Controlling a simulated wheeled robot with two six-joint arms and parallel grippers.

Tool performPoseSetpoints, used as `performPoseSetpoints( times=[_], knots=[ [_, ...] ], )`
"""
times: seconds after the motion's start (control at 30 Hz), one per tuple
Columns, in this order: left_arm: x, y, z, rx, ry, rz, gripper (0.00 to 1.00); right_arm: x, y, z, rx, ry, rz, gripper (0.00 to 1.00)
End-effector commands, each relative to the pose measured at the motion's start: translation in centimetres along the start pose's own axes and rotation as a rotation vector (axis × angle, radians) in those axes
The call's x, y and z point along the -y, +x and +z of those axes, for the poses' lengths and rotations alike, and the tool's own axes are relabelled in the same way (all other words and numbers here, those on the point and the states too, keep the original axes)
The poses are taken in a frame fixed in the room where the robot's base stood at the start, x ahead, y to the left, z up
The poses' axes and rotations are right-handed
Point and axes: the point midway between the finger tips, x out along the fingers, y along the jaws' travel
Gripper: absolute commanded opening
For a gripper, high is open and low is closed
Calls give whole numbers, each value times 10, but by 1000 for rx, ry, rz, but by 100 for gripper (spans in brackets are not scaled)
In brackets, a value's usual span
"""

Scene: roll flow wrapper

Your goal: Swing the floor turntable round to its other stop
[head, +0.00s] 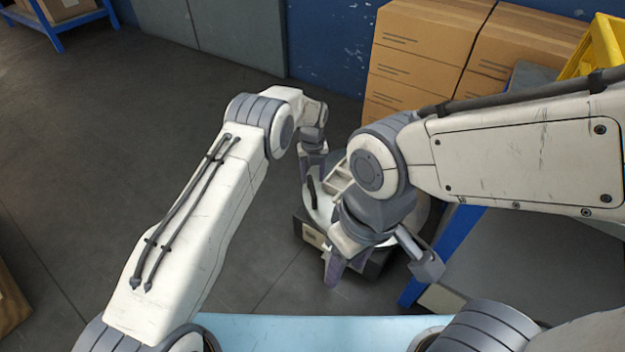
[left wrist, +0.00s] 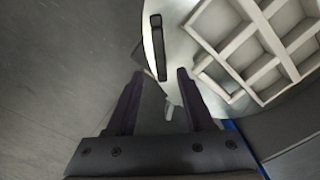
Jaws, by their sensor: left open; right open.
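The floor turntable (head: 421,212) is a round pale disc on a low dark base, partly hidden behind my right arm. It also shows in the left wrist view (left wrist: 178,40), with a white compartmented tray on it. A black bar handle (head: 312,192) stands at the disc's left edge; the left wrist view shows the bar (left wrist: 157,48) just beyond the fingertips. My left gripper (head: 313,172) is open at the handle's end of the disc, its fingers (left wrist: 160,80) apart with the bar roughly in line between them. My right gripper (head: 382,264) is open and empty above the turntable's near side.
Stacked cardboard boxes (head: 415,55) stand behind the turntable. A blue-legged grey bench (head: 545,250) is close on its right, with a yellow crate (head: 605,45) further back. A pale blue surface (head: 310,335) lies at the front.

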Motion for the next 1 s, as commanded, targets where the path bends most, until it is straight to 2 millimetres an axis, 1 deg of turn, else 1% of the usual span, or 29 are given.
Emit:
performPoseSetpoints(
  times=[0.03, 0.1, 0.23, 0.4, 0.87, 0.93, 0.97, 1.0],
  knots=[
    [0, -16, 0, 0, 0, 0, 52, 1, -11, -1, 0, 0, 0, 50],
    [0, -28, 0, 0, 0, 0, 52, 1, -16, -1, 0, 0, 0, 50],
    [0, -43, 0, 1, 0, 0, 52, 2, -23, -1, 0, 0, 0, 50],
    [-1, -50, -1, -1, 0, 1, 52, 2, -25, -1, 0, 0, 0, 50],
    [0, -50, -1, 0, -1, 0, 52, 2, -25, -1, 0, 0, 0, 50],
    [2, -57, -3, 1, -22, -1, 52, 2, -26, -1, 0, 0, 0, 50],
    [4, -64, -4, 3, -40, -3, 52, 2, -27, -1, 0, 0, 0, 50],
    [6, -74, -9, 3, -78, -5, 52, 2, -29, -2, 0, 0, 0, 50]
  ],
)
